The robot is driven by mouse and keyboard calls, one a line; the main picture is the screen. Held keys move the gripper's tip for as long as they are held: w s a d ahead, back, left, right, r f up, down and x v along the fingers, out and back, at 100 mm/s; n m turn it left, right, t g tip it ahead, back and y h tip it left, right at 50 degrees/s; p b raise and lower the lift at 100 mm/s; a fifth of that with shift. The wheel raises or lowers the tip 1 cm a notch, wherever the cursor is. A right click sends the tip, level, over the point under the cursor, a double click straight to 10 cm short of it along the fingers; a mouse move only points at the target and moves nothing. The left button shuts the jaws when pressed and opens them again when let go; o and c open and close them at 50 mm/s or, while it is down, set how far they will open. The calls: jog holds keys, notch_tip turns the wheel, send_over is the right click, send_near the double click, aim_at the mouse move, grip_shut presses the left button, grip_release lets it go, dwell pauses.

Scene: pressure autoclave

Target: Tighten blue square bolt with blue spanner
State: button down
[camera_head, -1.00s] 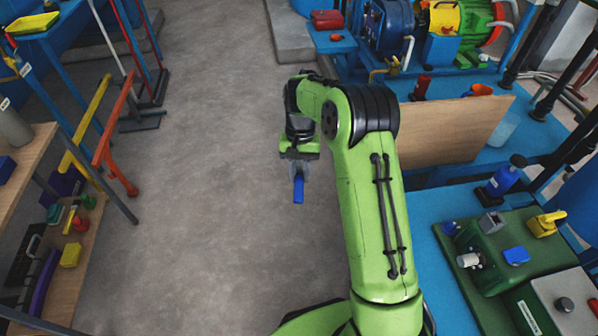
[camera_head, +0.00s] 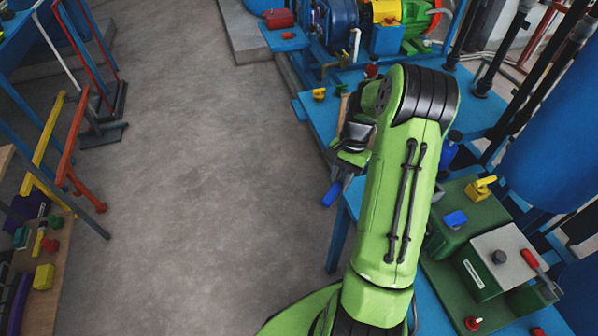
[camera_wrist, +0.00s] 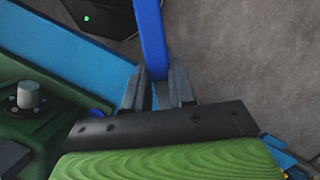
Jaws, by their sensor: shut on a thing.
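My gripper (camera_head: 345,175) is shut on the blue spanner (camera_head: 332,194), which hangs out past the fingers over the grey floor, beside the blue bench. In the wrist view the gripper fingers (camera_wrist: 160,92) clamp the long blue spanner (camera_wrist: 150,35), which points up out of the picture. A small blue square piece (camera_head: 455,219) sits on top of a green box to the right of my arm. I cannot tell whether it is the blue square bolt. The spanner is well apart from it. My arm hides part of the bench.
The blue bench (camera_head: 316,122) runs along the right, with a green box (camera_head: 460,240), a yellow-handled valve (camera_head: 481,187) and a grey-topped box (camera_head: 503,258). A yellow rail (camera_head: 42,150) and an orange rail (camera_head: 72,150) stand at the left. The floor between is clear.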

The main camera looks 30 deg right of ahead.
jog(key=s+d+r+m+t+p, duration=0.1)
jog(key=s+d+m, duration=0.4)
jog(key=s, duration=0.5)
jog(key=shift+s+d+y, duration=0.15)
jog(key=shift+d+y, duration=0.15)
jog(key=shift+d, duration=0.25)
jog(key=shift+r+p, duration=0.15)
jog(key=shift+p, duration=0.15)
notch_tip(320, 180, down, 6)
jog(key=b, duration=0.3)
jog(key=shift+a+r+b, duration=0.1)
jog(key=shift+r+b, duration=0.05)
jog(key=shift+b, duration=0.2)
jog(key=shift+p, duration=0.55)
jog(key=shift+f, duration=0.25)
